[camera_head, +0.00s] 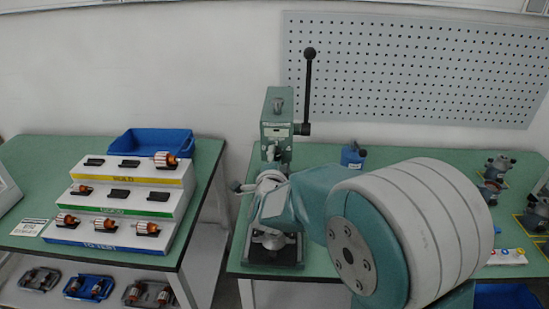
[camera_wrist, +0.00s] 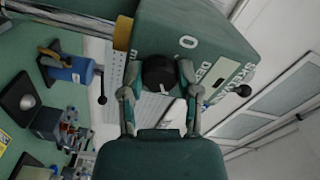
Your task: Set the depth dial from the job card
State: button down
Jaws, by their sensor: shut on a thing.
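The green press (camera_head: 277,115) stands on the right bench, with a black-knobbed lever upright at its side. In the wrist view, the black round depth dial (camera_wrist: 157,70) sits on the face of the green press head (camera_wrist: 200,30). A light pointer mark shows near its lower right. My gripper (camera_wrist: 157,84) is shut on the dial, one finger on each side. In the head view my arm covers part of the press, and the dial cannot be made out there. A white printed card (camera_head: 30,227) lies on the left bench; its writing is too small to read.
A stepped rack (camera_head: 150,180) with copper-wound rotors and a blue bin (camera_head: 155,142) stand on the left bench. A gap parts the two benches. A blue container (camera_head: 353,156) stands right of the press. A pegboard (camera_head: 420,70) hangs behind.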

jog(key=shift+f+m, duration=0.2)
jog(key=shift+m, duration=0.2)
jog(key=shift+c, duration=1.8)
grip_release()
jog(key=shift+o, duration=0.3)
jog(key=shift+r, duration=0.1)
jog(key=s, duration=1.2)
jog(key=shift+a, duration=0.3)
